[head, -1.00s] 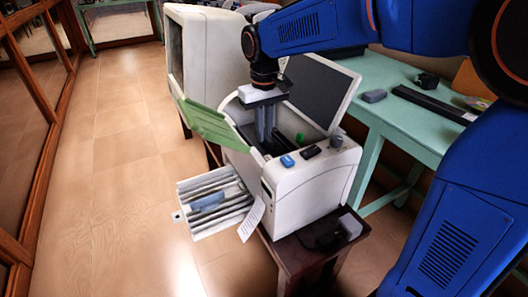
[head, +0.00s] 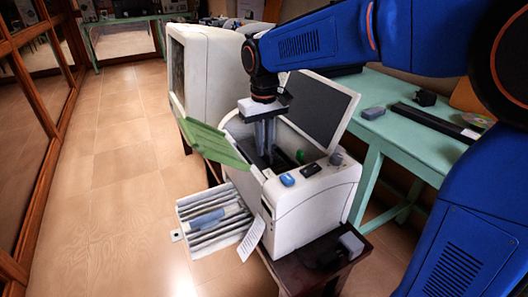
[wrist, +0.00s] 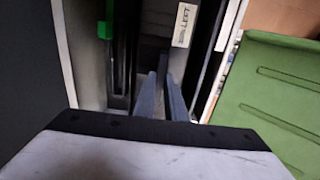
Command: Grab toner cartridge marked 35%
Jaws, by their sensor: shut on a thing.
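A white printer (head: 318,214) stands open. My gripper (head: 265,153) points down into its opening, with its grey fingers between the raised lid and the green flap. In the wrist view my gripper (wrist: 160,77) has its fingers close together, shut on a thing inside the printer. The fingers and shadow hide what is held. No 35% mark can be read in any view. A label reading LEFT (wrist: 182,24) is beside the fingers, and a green part (wrist: 105,28) is to their left.
A green flap (head: 214,144) hangs open on the printer's left. A tray with several slots (head: 181,236) sticks out below it. The raised dark lid (head: 318,105) stands close behind my gripper. A green table (head: 420,148) is at the right. Floor (head: 110,200) is clear at the left.

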